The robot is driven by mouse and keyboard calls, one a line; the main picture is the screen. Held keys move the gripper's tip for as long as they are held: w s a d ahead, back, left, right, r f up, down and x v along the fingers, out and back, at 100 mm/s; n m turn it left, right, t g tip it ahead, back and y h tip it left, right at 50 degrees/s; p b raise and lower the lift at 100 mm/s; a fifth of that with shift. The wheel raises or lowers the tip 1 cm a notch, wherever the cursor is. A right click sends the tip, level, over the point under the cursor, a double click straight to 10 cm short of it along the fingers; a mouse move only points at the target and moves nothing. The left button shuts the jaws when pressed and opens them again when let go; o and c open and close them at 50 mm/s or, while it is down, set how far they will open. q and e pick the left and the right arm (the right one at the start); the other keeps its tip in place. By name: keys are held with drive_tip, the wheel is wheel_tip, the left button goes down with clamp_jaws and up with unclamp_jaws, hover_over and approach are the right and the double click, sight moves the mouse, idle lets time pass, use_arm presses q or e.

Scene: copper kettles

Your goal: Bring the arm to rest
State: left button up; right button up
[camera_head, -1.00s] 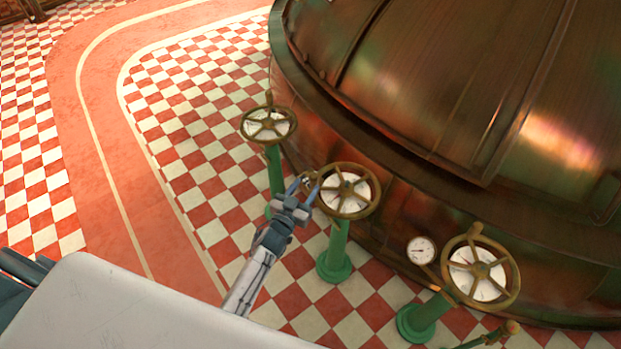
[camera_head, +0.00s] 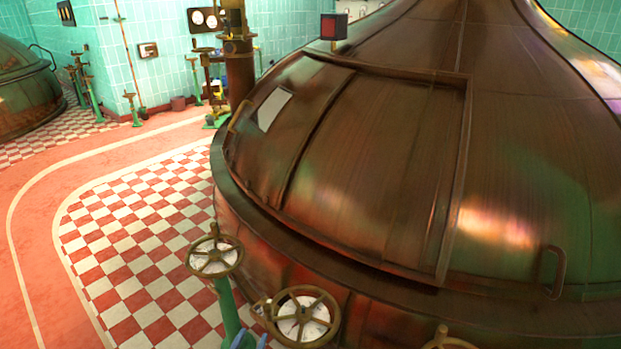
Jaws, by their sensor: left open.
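My left gripper (camera_head: 249,341) barely shows at the bottom edge in the head view, as bluish fingertips. It is open, with nothing seen between the fingers. It is just left of and below a brass handwheel with a pale dial (camera_head: 302,316), and looks apart from its rim. Most of the gripper and the rest of my left arm are cut off by the lower edge. My right gripper is out of view.
The large copper kettle (camera_head: 370,170) fills the right side. Another handwheel (camera_head: 214,256) on a green post stands further left, and part of a third (camera_head: 450,340) shows at the bottom. Checkered floor (camera_head: 130,250) lies open at left. A second kettle (camera_head: 27,90) stands far left.

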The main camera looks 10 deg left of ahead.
use_arm(q)
drive_tip(key=s+a+f+n+g+y, duration=0.1)
drive_tip(key=s+a+f+g, duration=0.2)
drive_tip(key=f, duration=0.6)
drive_tip(key=s+a+f+g+y, duration=0.1)
drive_tip(key=s+f+g, duration=0.1)
drive_tip(key=s+f, duration=0.5)
drive_tip(key=s+a+f+g, duration=0.2)
drive_tip(key=s+f+g, duration=0.1)
drive_tip(key=s+f, duration=0.4)
drive_tip(key=s+a+f+g, duration=0.1)
drive_tip(key=s+f+g, duration=0.3)
drive_tip(key=s+f, duration=0.4)
drive_tip(key=s+a+f+g+y, duration=0.1)
drive_tip(key=s+f+g, duration=0.3)
drive_tip(key=s, duration=1.3)
wheel_tip(320, 180, down, 3)
drive_tip(key=shift+a+f, duration=0.2)
drive_tip(key=shift+a, duration=0.6)
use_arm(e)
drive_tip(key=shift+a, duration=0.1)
